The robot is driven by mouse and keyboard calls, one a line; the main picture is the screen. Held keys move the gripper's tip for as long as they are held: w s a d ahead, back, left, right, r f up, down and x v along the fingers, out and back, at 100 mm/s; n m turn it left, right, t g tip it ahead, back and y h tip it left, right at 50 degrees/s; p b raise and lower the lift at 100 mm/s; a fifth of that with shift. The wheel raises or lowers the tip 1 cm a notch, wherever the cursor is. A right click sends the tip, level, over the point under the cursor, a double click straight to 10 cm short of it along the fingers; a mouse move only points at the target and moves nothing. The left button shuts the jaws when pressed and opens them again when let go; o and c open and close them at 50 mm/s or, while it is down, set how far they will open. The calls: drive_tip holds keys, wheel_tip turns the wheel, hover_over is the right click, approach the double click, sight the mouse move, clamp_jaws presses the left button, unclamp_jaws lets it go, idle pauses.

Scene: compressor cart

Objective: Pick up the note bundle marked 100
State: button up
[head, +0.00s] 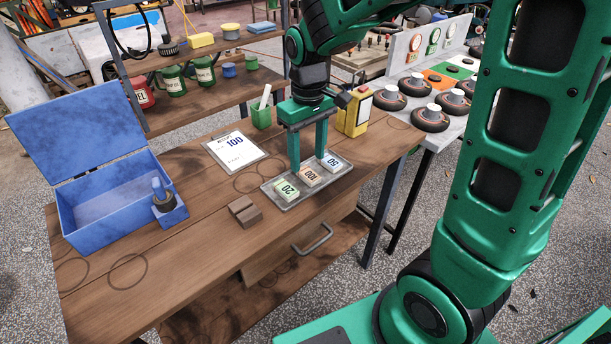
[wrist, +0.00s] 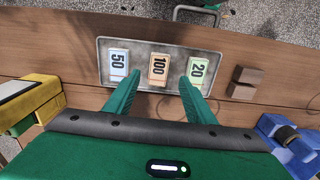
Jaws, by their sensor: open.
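The note bundle marked 100 (head: 310,176) is tan and lies in the middle of a grey metal tray (head: 284,204). In the wrist view the 100 bundle (wrist: 159,69) shows just beyond the fingertips, between their lines. The green bundle marked 20 (head: 287,191) lies on one side of it and the blue-white bundle marked 50 (head: 331,162) on the other. My gripper (head: 308,165) points down over the tray, open and empty. In the wrist view its two fingers (wrist: 160,82) are spread apart. I cannot tell the exact height of the tips above the bundles.
An open blue box (head: 80,205) stands at the left of the wooden bench. A card reading 100 (head: 236,150), a brown block (head: 244,211), a green holder (head: 261,117) and a yellow box (head: 356,112) surround the tray. The bench's front edge is close to the tray.

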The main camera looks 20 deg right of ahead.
sight(308, 173)
drive_tip(key=shift+d+f, duration=0.15)
drive_tip(key=shift+f, duration=2.2)
drive_tip(key=c, duration=1.1)
drive_tip(key=shift+w+r, duration=0.1)
